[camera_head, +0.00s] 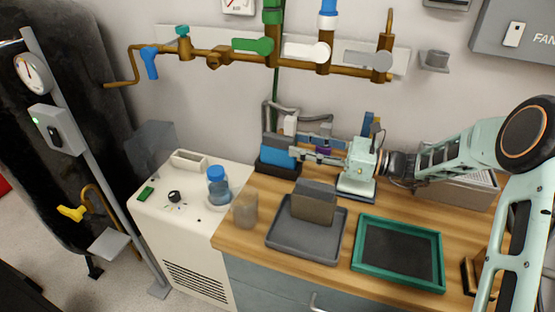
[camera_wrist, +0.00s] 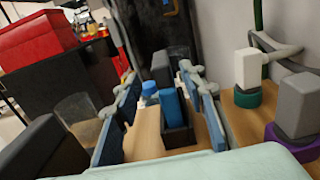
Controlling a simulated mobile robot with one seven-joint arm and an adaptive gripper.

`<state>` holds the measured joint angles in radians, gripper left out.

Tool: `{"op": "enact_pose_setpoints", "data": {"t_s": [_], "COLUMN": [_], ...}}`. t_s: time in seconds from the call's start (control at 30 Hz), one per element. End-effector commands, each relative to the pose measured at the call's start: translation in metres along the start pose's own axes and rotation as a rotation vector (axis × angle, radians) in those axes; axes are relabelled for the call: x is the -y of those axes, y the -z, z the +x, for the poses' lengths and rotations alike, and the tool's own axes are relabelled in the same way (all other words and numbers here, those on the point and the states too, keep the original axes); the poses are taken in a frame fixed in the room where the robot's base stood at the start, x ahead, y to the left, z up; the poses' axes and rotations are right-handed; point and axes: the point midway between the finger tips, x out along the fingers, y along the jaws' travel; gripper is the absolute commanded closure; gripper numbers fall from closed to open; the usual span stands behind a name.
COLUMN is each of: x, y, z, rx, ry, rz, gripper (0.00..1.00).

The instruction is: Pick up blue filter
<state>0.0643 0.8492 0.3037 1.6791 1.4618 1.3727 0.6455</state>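The blue filter (camera_head: 280,155) stands upright in a dark holder (camera_head: 277,170) at the back left of the wooden counter. My gripper (camera_head: 300,152) reaches in from the right at the filter. In the wrist view my gripper (camera_wrist: 160,78) is open, its fingers left and right of the filter with gaps on both sides. I cannot tell how far the fingertips are from it in depth. The filter's lower part is hidden in the holder.
A grey tray (camera_head: 290,243) with an upright brown-grey block (camera_head: 314,202) and a green-rimmed tray (camera_head: 398,283) lie in front. A clear beaker (camera_head: 245,210) and a blue-capped bottle (camera_head: 217,187) stand left. Grey tubing (camera_head: 268,115) and a purple-based fitting (camera_wrist: 296,110) are close behind.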

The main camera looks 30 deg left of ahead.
Motion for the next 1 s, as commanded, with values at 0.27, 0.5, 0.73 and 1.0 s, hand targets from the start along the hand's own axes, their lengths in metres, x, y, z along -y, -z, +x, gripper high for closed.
{"op": "enact_pose_setpoints", "data": {"t_s": [0.27, 0.5, 0.73, 1.0], "x": [0.001, 0.003, 0.003, 0.003], "y": [0.003, 0.003, 0.002, 0.002], "z": [0.034, 0.066, 0.069, 0.069], "rx": [-0.002, -0.002, -0.002, -0.003], "ry": [-0.005, -0.003, -0.002, -0.002], "rz": [-0.002, -0.002, -0.002, -0.002], "gripper": [0.62, 0.62, 0.62, 0.85]}}
